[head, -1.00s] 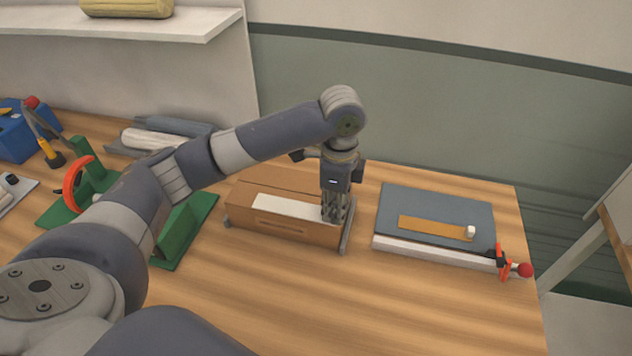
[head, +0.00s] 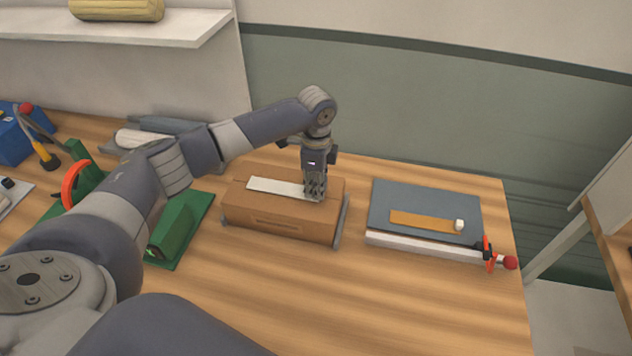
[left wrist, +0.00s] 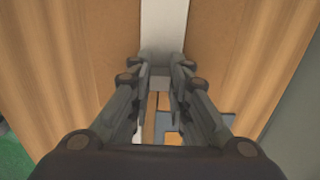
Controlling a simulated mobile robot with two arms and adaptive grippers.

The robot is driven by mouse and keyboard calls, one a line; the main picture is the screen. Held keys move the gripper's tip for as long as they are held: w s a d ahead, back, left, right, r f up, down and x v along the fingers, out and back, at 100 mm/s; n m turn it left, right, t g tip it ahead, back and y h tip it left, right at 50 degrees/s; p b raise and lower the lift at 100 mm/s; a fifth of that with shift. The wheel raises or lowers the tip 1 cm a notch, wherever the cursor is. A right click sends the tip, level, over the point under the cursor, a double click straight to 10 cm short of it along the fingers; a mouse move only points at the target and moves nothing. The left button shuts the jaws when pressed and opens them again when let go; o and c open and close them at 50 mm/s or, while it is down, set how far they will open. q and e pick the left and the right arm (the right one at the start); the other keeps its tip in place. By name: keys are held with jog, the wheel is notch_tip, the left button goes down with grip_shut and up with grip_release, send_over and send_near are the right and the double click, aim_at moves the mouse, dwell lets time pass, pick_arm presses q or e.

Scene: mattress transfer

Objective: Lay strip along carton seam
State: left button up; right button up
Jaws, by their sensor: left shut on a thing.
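The brown carton (head: 280,228) sits on the table. The white strip (head: 275,187) runs lengthwise over the carton's top, near its middle line; whether it touches the top all along I cannot tell. A short piece of seam shows beyond its left end. My left gripper (head: 314,198) points down at the carton's right end, shut on the strip's right end. In the left wrist view the strip (left wrist: 164,25) runs away from between the fingertips (left wrist: 158,78), with brown carton top on both sides. My right gripper is not in view.
A blue-grey board (head: 425,199) with an orange strip (head: 420,221) and a red-ended clamp (head: 489,253) lies to the right. Green fixtures (head: 174,228) stand left of the carton. The table front (head: 350,300) is clear.

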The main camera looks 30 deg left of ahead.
pick_arm(q)
jog(key=o, duration=0.7)
jog(key=shift+f, duration=0.15)
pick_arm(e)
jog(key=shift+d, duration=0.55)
pick_arm(q)
jog(key=shift+r+b, duration=1.55)
jog(key=shift+r, duration=4.65)
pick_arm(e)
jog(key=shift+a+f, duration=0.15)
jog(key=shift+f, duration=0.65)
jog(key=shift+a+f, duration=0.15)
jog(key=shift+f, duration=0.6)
